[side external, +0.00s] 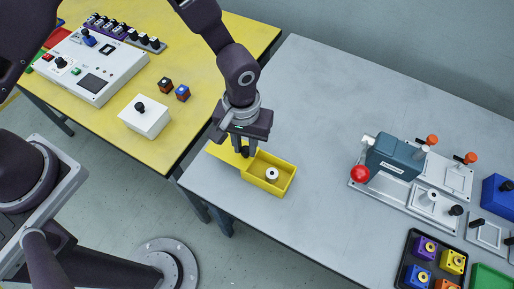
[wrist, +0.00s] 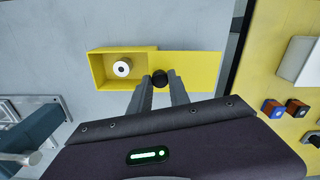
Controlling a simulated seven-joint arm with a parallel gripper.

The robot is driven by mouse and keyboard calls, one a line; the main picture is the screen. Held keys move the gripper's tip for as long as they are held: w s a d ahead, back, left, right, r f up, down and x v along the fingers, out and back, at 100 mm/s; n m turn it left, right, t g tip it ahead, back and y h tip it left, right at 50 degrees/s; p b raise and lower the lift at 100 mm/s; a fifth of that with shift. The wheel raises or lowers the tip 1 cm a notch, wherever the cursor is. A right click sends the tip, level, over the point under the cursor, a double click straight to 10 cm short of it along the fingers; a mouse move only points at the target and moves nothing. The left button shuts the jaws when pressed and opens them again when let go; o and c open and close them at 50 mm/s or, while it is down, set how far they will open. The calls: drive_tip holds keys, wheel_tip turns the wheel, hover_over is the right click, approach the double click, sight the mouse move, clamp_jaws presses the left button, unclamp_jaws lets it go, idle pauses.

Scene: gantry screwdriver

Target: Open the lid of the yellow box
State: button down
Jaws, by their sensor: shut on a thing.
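The yellow box (side external: 284,183) sits on the grey table with its top uncovered over most of its length. A pale ring-shaped part (side external: 271,174) stands inside; it also shows in the wrist view (wrist: 122,68). The flat yellow lid (wrist: 200,70) extends from one end of the box, on its right in the wrist view and left in the side view. Whether its edge still rests on the box rim is unclear. My gripper (wrist: 161,80) is shut on the lid's black knob (wrist: 160,76), a finger on either side; in the side view the fingers partly hide it.
A blue-grey press fixture with a red ball (side external: 360,174) stands to the right on the grey table. A dark tray (side external: 405,268) of coloured blocks lies at front right. A yellow table (side external: 200,90) with a white box (side external: 146,121) adjoins on the left. Grey tabletop around the yellow box is clear.

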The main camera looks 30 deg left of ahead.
drive_tip(key=c, duration=1.2)
unclamp_jaws()
wheel_tip(320, 180, up, 7)
drive_tip(key=shift+r, duration=0.1)
drive_tip(key=s+a+r+m+t, duration=0.1)
drive_tip(key=a+r, duration=0.4)
drive_tip(key=r, duration=0.4)
drive_tip(key=s+a+r+t, duration=0.1)
drive_tip(key=a+r, duration=0.5)
drive_tip(key=r, duration=0.2)
drive_tip(key=s+a+r+t, duration=0.1)
drive_tip(key=s+a+r, duration=0.2)
drive_tip(key=s+a, duration=0.2)
drive_tip(key=s+a+r+m+t, duration=0.1)
drive_tip(key=s+a+r, duration=0.3)
drive_tip(key=s, duration=0.5)
drive_tip(key=shift+s+a+m+t, duration=0.2)
drive_tip(key=shift+a+m+t, duration=0.1)
drive_tip(key=shift+a+t, duration=0.4)
